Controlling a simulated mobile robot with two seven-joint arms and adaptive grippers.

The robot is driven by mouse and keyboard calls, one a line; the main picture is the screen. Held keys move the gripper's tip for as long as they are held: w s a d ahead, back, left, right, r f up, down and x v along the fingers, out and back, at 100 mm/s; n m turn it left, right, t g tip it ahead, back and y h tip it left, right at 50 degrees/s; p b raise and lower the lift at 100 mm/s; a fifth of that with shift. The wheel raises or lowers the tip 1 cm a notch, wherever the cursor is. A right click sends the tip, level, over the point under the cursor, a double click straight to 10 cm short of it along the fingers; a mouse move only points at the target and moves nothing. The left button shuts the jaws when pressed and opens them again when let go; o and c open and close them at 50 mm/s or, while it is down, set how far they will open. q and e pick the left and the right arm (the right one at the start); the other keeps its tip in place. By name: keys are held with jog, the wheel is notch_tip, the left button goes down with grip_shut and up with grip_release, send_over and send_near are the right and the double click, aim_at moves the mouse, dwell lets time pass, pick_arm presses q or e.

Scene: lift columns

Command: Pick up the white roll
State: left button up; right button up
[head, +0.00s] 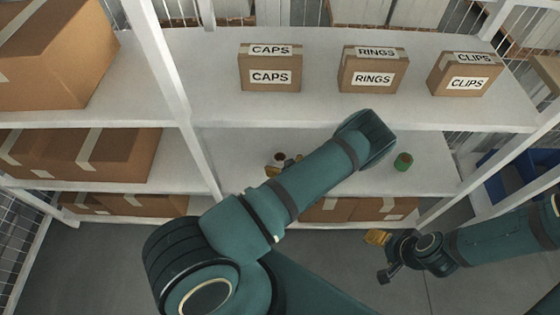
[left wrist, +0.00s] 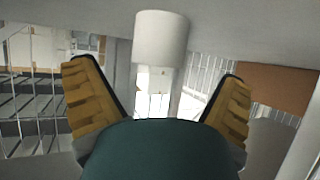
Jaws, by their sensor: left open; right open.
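The white roll (left wrist: 160,38) shows in the left wrist view as a plain white cylinder at the top middle, against a pale grey surface. It lies in line with the gap between the fingers of my left gripper (left wrist: 155,78), which are wide apart and not closed on it. In the head view my left gripper (head: 284,165) is over the middle shelf (head: 335,165), partly hidden by my left arm. A small pale patch beside its yellow fingers looks like the white roll (head: 280,157). My right gripper (head: 381,256) is open and empty, low in front of the shelves.
A green roll (head: 403,161) stands on the middle shelf to the right. The CAPS box (head: 270,66), RINGS box (head: 373,69) and CLIPS box (head: 465,73) stand on the shelf above. Brown cartons fill the left bay. A blue bin (head: 515,170) is at right. White posts frame the bays.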

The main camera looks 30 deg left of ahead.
aim_at(278, 155)
pick_arm(q)
jog(key=b+x, duration=0.1)
jog(key=x, duration=0.3)
jog(key=shift+w+a, duration=0.3)
jog(key=shift+r, duration=0.1)
jog(key=c, duration=1.3)
